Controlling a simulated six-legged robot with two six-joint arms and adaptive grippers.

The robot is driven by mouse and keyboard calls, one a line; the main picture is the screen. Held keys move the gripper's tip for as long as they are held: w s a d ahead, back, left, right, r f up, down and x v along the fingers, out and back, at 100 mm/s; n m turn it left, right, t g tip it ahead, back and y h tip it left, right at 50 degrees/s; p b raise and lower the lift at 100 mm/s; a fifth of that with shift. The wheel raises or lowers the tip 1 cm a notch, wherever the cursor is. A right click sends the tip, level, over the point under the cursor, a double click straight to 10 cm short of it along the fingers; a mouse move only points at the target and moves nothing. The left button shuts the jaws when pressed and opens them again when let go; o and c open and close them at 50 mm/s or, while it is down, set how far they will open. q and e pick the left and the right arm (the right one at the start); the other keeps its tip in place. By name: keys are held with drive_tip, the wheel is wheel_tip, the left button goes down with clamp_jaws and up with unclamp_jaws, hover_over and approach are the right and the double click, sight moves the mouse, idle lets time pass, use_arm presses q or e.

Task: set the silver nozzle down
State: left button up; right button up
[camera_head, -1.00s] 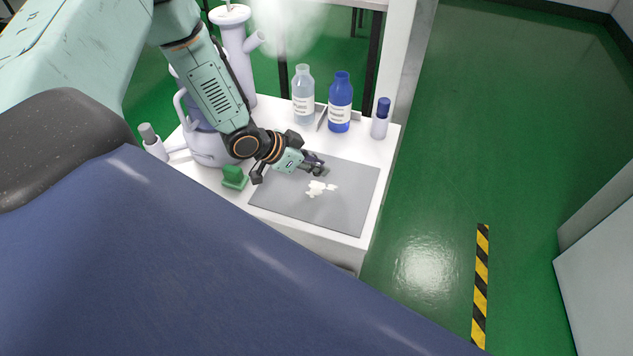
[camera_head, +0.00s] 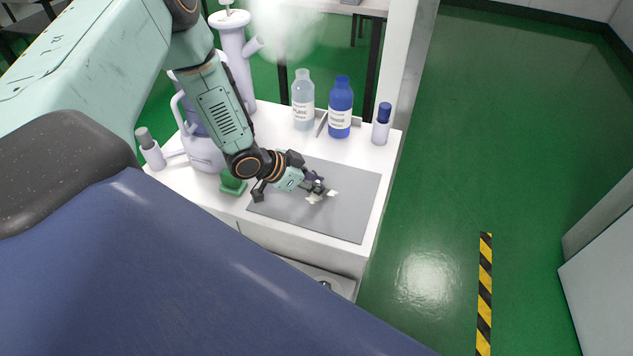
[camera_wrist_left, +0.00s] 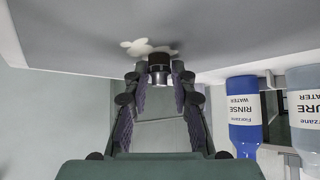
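My left gripper (camera_head: 316,187) is low over the grey mat (camera_head: 345,215). In the left wrist view, the fingertips of the left gripper (camera_wrist_left: 160,78) close around a small silver nozzle (camera_wrist_left: 160,77) with a black end, which points toward the mat. The black end looks close to the mat surface; I cannot tell whether it touches. In the head view the nozzle is too small and too covered by the fingers to make out well. My right gripper is in neither view.
A white patch (camera_head: 332,194) lies on the mat at the fingertips. A green block (camera_head: 232,184) stands left of the mat. Behind are a clear bottle (camera_head: 303,103), a blue bottle (camera_head: 340,110) and a blue-capped bottle (camera_head: 382,126). The mat's right side is free.

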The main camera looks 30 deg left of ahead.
use_arm(q)
drive_tip(key=shift+o, duration=1)
drive_tip(key=shift+r, duration=0.1)
